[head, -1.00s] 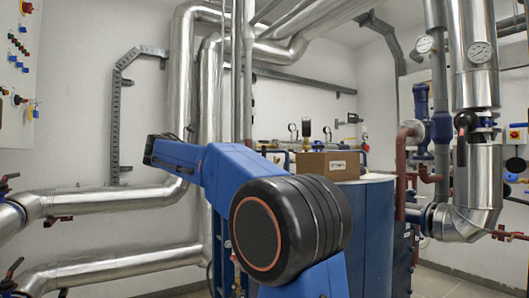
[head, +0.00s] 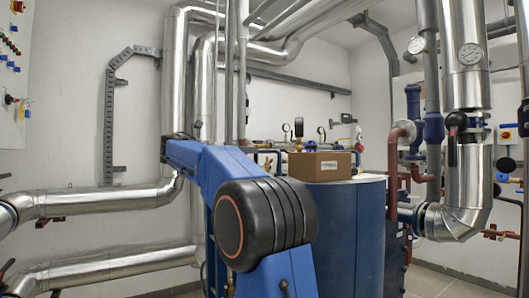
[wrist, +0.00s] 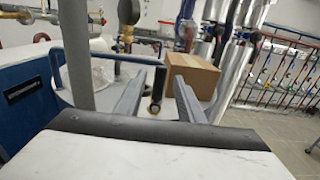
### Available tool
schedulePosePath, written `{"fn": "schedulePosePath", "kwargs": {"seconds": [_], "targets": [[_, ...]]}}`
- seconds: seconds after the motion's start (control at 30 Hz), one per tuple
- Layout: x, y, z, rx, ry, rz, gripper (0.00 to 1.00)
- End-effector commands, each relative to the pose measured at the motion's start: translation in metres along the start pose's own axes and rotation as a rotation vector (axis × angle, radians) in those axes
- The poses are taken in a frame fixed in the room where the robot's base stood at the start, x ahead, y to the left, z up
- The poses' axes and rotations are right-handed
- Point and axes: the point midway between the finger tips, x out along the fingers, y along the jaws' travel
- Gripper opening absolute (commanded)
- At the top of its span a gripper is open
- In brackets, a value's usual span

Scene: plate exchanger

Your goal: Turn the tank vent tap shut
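The blue tank (head: 345,235) stands right of centre in the head view, behind my arm. In the wrist view its pale top (wrist: 85,92) lies beyond my gripper. A black upright piece with a round lower end (wrist: 156,92) shows between the fingers in the wrist view. It may be the vent tap's lever, but I cannot tell for sure. My gripper (wrist: 159,76) is open, its two grey fingers apart on either side of that piece. I see no clear contact. In the head view my gripper is hidden behind my arm.
A cardboard box (head: 319,165) sits on the tank top; it is right of the fingers in the wrist view (wrist: 194,74). A blue rail (wrist: 85,45) and gauges stand near the tank. Silver pipes (head: 100,202) run along the left wall.

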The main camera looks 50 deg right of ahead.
Motion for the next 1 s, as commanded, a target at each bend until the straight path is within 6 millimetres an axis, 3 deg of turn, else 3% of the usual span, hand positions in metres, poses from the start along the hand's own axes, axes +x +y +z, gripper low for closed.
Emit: {"fn": "schedulePosePath", "kwargs": {"seconds": [0.2,0.4,0.6,0.9,1.0], "targets": [[0.04,-0.001,0.0,0.0,0.0,-0.003,0.35],[0.065,0.0,0.0,0.0,0.001,-0.001,0.35],[0.077,0.0,0.0,0.0,0.001,-0.001,0.35],[0.079,0.0,0.0,0.0,0.001,0.001,0.35],[0.078,0.0,0.0,0.0,0.001,0.0,0.11]]}}
